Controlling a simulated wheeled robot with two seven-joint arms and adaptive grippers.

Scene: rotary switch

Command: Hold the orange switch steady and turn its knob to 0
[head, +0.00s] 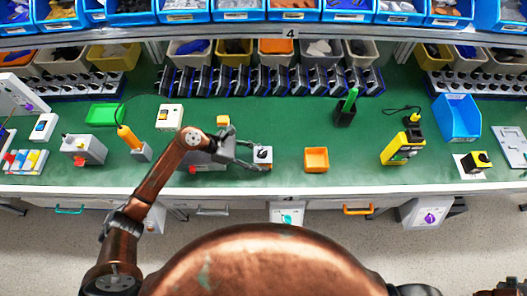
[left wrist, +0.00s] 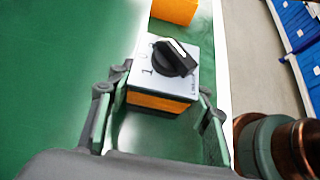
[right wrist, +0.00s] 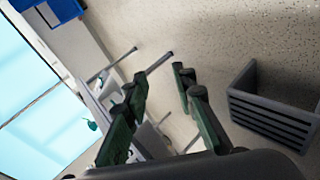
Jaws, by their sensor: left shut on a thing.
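The orange switch (head: 262,154) stands near the front edge of the green table. In the left wrist view it has an orange body (left wrist: 160,103), a light grey top plate (left wrist: 190,88) and a black knob (left wrist: 173,58) with a white line. My left gripper (head: 255,155) is shut on the switch body, one finger on each side, as the left wrist view (left wrist: 158,110) shows. My right gripper (right wrist: 158,105) is open and empty, over the floor.
A grey box (head: 84,150) and an orange-handled tool (head: 130,138) stand left. The table between switch and back row is mostly clear.

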